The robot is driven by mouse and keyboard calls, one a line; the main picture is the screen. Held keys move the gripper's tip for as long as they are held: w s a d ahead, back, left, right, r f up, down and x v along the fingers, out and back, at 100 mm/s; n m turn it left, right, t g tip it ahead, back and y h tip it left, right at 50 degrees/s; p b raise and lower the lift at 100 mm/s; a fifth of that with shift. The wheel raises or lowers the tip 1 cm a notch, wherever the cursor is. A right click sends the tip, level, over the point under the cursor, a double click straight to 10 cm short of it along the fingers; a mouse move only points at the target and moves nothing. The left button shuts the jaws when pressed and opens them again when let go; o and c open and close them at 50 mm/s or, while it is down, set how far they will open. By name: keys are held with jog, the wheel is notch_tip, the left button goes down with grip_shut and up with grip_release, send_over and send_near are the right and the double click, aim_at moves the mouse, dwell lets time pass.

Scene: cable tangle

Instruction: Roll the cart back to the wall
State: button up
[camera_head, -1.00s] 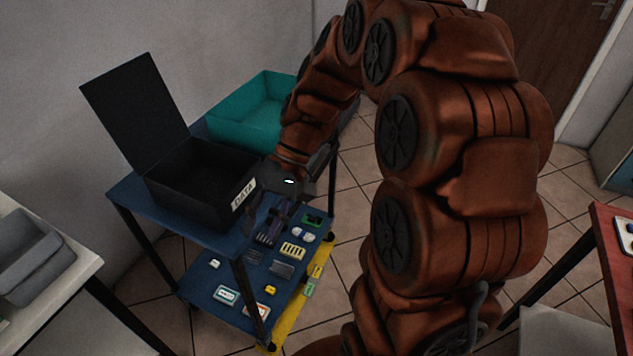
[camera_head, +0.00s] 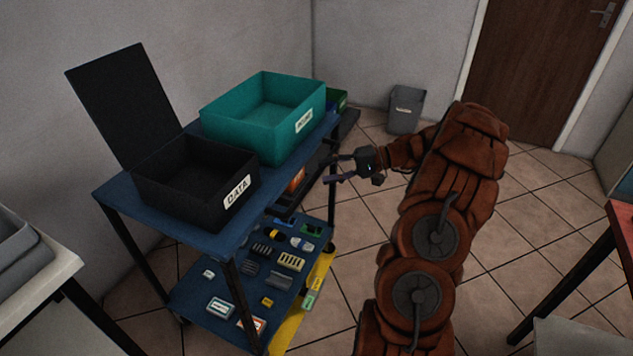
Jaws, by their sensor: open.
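The cart (camera_head: 118,197) has a blue top and black legs, and stands near the grey wall at the left. A black open-lidded box labelled DATA (camera_head: 190,205) and a teal labelled bin (camera_head: 272,135) stand on its top. Its lower shelf (camera_head: 192,290) holds several small connectors and parts. My gripper (camera_head: 331,169) is open and empty, with its fingers pointing left at the cart's right side, near the far right leg. Whether the fingers touch the cart is unclear.
A yellow strip (camera_head: 290,328) runs along the lower shelf's right side. A grey waste bin (camera_head: 406,110) stands by the back wall, left of a brown door (camera_head: 530,70). A white table (camera_head: 62,262) is at the left, a red one (camera_head: 622,232) at the right.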

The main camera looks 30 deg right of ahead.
aim_at(316, 173)
jog(key=d+f+t, duration=0.2)
jog(key=d+f, duration=0.1)
jog(key=d, duration=0.2)
jog(key=shift+m, duration=0.4)
jog(key=shift+x, duration=3.85)
jog(key=shift+s+a, duration=0.1)
jog(key=shift+s, duration=0.05)
jog(key=shift+c, duration=0.4)
grip_shut()
